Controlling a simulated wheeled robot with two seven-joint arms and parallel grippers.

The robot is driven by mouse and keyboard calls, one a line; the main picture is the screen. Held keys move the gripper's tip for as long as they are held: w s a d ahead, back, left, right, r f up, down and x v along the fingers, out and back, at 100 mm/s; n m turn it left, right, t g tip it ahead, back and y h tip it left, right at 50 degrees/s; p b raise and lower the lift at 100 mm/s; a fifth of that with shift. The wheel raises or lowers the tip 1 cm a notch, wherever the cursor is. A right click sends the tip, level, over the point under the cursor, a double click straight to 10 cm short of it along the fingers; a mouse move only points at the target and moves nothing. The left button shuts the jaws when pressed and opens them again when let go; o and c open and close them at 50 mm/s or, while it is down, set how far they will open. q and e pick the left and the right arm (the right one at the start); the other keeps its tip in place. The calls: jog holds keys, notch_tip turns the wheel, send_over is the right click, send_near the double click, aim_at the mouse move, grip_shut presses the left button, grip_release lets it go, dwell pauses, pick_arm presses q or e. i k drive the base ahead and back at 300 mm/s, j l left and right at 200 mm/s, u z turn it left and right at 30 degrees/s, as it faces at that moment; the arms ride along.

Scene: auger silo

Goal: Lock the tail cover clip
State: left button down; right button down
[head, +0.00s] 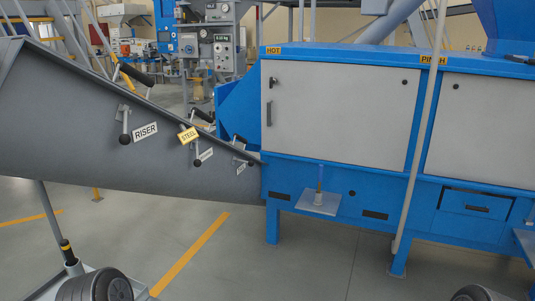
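A grey sloping auger trough (70,130) fills the left side and runs down to the blue machine. Several lever clips with black knobs sit along its side. The upper clip (125,125) hangs down beside a RISER plate (145,132). A middle clip (197,153) also hangs down, beside a small white plate (204,157). The lowest clip (245,162), near the blue machine, seems to point sideways to the right; its small plate (239,172) is too small to read. I cannot tell from the lettering which clip is the tail one. Neither gripper is in view.
The blue machine (390,182) with grey doors stands at centre and right, with a pale pole (427,120) in front. A yellow STEEL tag (188,135) is on the trough. A black wheel (95,287) is at the lower left.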

aim_at(251, 163)
jog(key=i+l+u, duration=0.2)
jog(key=i, duration=0.15)
jog(key=i+l+u, duration=0.3)
jog(key=u, duration=0.4)
jog(key=i+l+u, duration=0.25)
jog(key=u, duration=0.2)
jog(key=i+l+u, duration=0.1)
jog(key=l+u, duration=0.15)
jog(key=u, duration=0.25)
jog(key=i+l+u, duration=0.3)
jog(key=l, duration=1.1)
jog(key=l+u, duration=0.3)
jog(key=l, duration=1.05)
